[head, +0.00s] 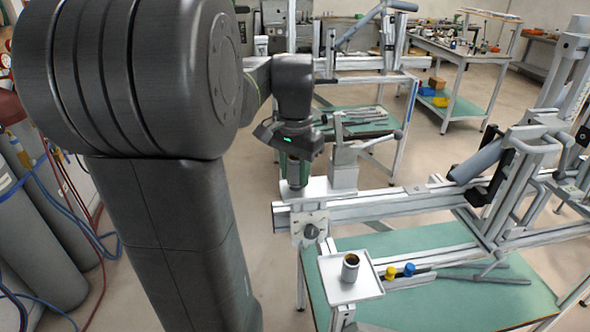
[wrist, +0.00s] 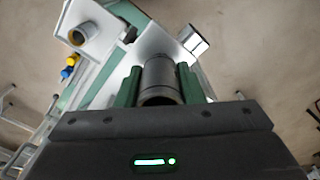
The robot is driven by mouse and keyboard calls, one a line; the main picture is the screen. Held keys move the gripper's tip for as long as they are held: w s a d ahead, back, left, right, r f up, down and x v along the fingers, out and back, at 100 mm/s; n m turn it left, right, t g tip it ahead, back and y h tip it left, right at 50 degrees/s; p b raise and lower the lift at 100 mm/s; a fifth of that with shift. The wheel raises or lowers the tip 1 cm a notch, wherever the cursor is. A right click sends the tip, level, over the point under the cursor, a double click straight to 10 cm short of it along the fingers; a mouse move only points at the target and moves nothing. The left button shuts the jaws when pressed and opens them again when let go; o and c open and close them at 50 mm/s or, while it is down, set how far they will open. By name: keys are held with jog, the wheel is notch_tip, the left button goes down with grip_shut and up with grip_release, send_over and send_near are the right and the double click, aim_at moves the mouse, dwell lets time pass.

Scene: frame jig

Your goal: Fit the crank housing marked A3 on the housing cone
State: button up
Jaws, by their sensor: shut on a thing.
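My gripper (head: 296,172) is shut on a dark grey cylindrical tube, which I take for the crank housing (wrist: 160,80). In the wrist view the tube sits between the two green fingers, with its round end facing the camera. In the head view the tube is upright, over a pale plate (head: 318,187) at the end of the jig's beam. I cannot tell whether it touches the plate. No A3 mark is readable. I cannot make out the housing cone; the tube or fingers may hide it.
A small white tray (head: 369,292) holds a short metal cylinder (head: 350,267), in front of the plate. Yellow (head: 391,273) and blue (head: 409,269) knobs are beside it. The jig's beam (head: 385,205) runs right. A metal post (head: 344,166) stands close right of my gripper.

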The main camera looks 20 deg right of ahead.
jog(key=shift+f+b, duration=0.4)
jog(key=shift+f, duration=0.3)
jog(key=o, duration=1.1)
notch_tip(320, 180, up, 14)
jog(key=shift+f, duration=0.1)
notch_tip(320, 180, down, 14)
jog(key=shift+r, duration=0.3)
jog(key=shift+r, duration=0.1)
dwell(0.4)
